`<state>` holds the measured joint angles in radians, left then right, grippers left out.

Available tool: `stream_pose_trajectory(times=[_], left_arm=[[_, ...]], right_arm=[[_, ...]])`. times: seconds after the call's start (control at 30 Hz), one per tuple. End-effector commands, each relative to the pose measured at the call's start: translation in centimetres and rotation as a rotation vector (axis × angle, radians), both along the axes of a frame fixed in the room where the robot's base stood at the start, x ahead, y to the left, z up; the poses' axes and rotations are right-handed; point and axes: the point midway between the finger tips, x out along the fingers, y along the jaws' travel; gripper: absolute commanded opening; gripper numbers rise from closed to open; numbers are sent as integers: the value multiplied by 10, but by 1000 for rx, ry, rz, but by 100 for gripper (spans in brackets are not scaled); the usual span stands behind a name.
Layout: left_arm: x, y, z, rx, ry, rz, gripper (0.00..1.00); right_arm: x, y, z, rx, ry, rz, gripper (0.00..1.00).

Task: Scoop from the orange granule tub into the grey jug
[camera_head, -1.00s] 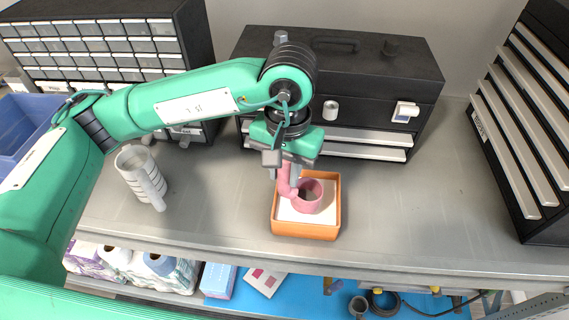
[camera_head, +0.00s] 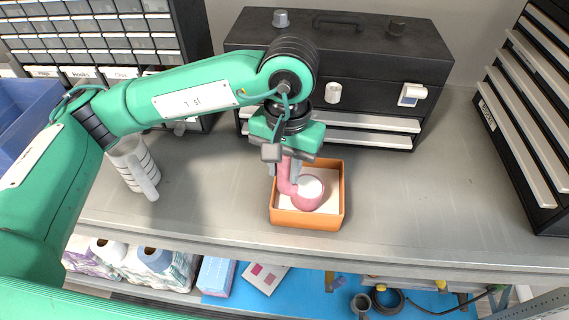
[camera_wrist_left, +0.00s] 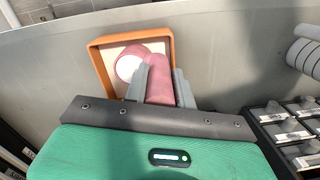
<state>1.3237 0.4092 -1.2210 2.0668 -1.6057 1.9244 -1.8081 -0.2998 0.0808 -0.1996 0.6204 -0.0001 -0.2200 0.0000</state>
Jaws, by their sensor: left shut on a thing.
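The orange tub (camera_head: 308,220) stands on the grey bench and holds white granules. It also shows in the left wrist view (camera_wrist_left: 102,64). My left gripper (camera_head: 285,176) is shut on the handle of a pink scoop (camera_head: 302,203), above and inside the tub's walls. In the left wrist view my left gripper (camera_wrist_left: 160,84) grips the scoop's thick pink handle (camera_wrist_left: 158,82), and white granules fill the scoop's round cup (camera_wrist_left: 128,66). The grey jug (camera_head: 133,165), ringed with lines and with a handle, stands left of the tub, partly behind my left arm. My right gripper is not seen.
A black toolbox (camera_head: 375,75) stands behind the tub. A drawer cabinet (camera_head: 90,32) is at the back left, a black drawer unit (camera_head: 520,110) at the right. A blue bin (camera_head: 22,125) is far left. The bench is clear between jug and tub and right of the tub.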

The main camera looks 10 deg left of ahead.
Motion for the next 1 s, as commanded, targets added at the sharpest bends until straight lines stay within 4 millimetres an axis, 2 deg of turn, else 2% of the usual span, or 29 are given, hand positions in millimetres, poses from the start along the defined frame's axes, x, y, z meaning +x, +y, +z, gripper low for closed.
stream_pose_trajectory(times=[0.17,1.0], left_arm=[[0,0,6,-4,-3,0,1],[0,0,65,-49,-16,1,1]], right_arm=[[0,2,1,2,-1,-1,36],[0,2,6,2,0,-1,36]])
